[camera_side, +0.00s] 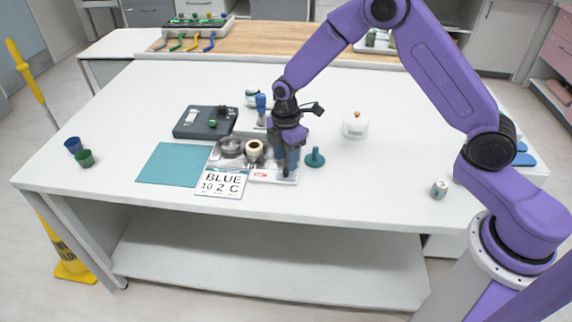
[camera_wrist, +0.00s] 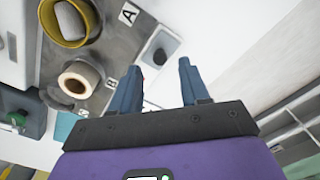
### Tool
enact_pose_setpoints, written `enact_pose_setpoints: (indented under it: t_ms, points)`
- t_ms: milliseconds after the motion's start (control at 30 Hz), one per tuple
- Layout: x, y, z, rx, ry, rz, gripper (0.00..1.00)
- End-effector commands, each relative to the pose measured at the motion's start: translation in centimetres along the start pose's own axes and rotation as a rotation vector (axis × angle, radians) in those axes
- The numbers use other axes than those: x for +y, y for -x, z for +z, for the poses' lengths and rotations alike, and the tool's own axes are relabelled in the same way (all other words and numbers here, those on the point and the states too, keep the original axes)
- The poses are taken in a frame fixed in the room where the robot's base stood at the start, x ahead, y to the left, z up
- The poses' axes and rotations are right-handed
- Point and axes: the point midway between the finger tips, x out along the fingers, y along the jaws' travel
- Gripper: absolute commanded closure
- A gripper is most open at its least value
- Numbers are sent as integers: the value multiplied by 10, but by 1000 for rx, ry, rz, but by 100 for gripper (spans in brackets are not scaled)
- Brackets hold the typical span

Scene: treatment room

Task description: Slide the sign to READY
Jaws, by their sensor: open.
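The sign (camera_side: 260,174) appears to be the small white strip with a red mark at the front of the grey tray; its wording is too small to read. In the wrist view a white plate (camera_wrist: 152,72) with a dark round knob (camera_wrist: 160,57) lies beyond my fingers, with a bit of red beside the left finger. My gripper (camera_wrist: 159,66) is open, its blue fingers on either side of the knob in the picture. I cannot tell whether they touch it. In the side view my gripper (camera_side: 286,165) points down over the strip's right part and hides it.
A grey tray (camera_wrist: 112,45) marked A and B holds a roll (camera_wrist: 78,80) and a bowl.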

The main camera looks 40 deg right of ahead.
Motion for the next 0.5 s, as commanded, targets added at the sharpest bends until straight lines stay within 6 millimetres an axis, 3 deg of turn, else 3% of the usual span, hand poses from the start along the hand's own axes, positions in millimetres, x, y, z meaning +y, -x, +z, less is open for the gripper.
enact_pose_setpoints:
  t_ms: [200, 500]
  points:
    - [0, -26, 0, 0, 0, -1, 55]
    - [0, -33, 0, 0, 0, 0, 55]
